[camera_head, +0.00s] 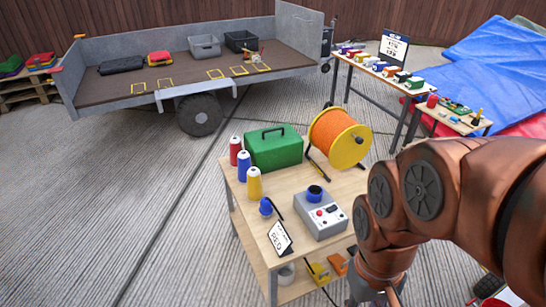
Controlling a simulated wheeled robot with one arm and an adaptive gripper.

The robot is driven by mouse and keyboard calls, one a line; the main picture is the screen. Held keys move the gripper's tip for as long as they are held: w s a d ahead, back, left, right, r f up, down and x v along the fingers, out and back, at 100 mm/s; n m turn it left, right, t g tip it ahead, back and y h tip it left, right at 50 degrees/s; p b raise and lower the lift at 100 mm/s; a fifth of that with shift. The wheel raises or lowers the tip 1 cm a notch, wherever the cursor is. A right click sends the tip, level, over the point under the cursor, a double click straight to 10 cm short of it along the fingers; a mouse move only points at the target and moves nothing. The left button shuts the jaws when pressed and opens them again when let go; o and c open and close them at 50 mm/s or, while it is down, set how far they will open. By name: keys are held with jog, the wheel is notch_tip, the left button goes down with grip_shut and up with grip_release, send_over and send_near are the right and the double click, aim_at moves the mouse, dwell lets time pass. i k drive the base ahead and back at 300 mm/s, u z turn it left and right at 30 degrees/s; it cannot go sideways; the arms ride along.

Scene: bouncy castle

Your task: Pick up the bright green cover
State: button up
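A bright green folded item (11,64), which looks like a cover, lies at the far left edge on a wooden pallet stack (28,90). A red folded item (41,59) lies beside it on the right. The green item is partly cut off by the picture's edge. My copper arm comes in from the right and bends down near the workbench.
A workbench (268,212) with a green case (275,147), an orange reel (340,137), spools and a control box (321,217) stands in front. A trailer (150,95) stands behind. Tables and blue sheeting (490,65) are at right. Floor at left is clear.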

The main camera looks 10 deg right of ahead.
aim_at(274, 148)
jog(key=z, duration=0.05)
jog(key=k, duration=0.65)
jog(key=u, duration=1.2)
jog(key=i, duration=1.05)
jog(key=u, duration=0.55)
jog(key=i, duration=1.1)
jog(key=z, duration=1.35)
jog(key=i, duration=0.75)
jog(key=z, duration=0.8)
